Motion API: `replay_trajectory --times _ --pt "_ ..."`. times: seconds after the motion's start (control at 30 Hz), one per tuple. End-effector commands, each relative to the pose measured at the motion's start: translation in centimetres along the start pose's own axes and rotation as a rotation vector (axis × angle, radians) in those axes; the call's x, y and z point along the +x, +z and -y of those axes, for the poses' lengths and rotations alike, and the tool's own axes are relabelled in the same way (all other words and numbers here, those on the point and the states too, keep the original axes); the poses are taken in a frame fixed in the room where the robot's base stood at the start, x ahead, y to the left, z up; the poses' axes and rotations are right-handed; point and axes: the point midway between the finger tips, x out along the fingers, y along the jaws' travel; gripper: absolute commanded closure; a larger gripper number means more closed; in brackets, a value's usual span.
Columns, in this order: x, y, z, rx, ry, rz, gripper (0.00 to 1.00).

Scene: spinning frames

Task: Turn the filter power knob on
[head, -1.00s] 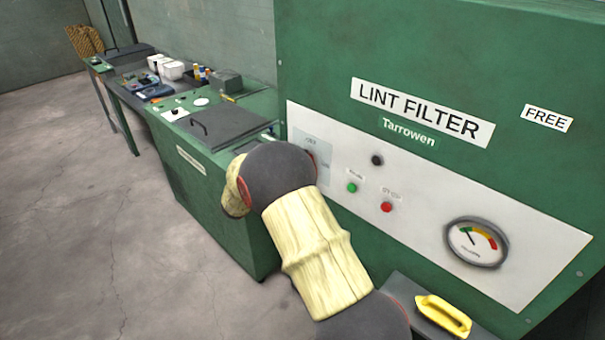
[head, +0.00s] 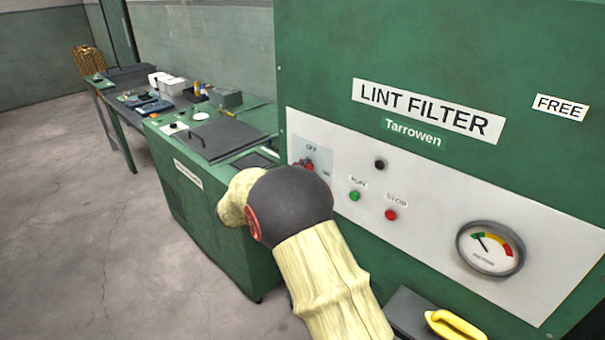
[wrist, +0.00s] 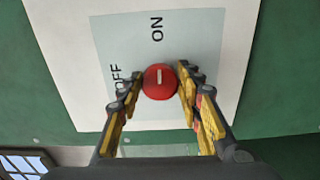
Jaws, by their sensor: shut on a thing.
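The red round filter power knob (wrist: 160,84) is on a pale plate (wrist: 190,40) on the lint filter's white panel. Its white line runs up and down in the wrist view, with its upper end toward the ON label (wrist: 157,28). The OFF label (wrist: 118,76) is left of the knob, partly behind a finger. My gripper (wrist: 160,82) has a finger on each side of the knob and is shut on it. In the head view the knob (head: 309,167) shows just past my arm; the fingers are mostly hidden.
A green RUN button (head: 354,196), a red STOP button (head: 391,215), a dark round fitting (head: 380,165) and a gauge (head: 490,248) are right of the knob. A green bench (head: 215,215) stands at left. A yellow handle (head: 455,326) is low at right.

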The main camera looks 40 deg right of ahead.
Motion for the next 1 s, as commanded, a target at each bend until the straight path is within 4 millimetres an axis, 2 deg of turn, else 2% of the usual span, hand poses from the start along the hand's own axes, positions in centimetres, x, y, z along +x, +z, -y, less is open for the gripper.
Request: replay_trajectory --times 0.17,0.2,0.47,0.83,1.0 --pt "0.0 0.1 0.2 -0.001 -0.002 0.001 0.9" --pt "0.0 0.1 0.2 -0.002 -0.002 0.001 0.63" --pt "0.0 0.0 0.1 -0.001 -0.001 0.001 0.48" --pt "-0.3 0.0 0.0 -0.001 0.0 0.0 0.47" --pt "-2.3 -0.1 0.0 -0.001 -0.001 -0.003 0.47"
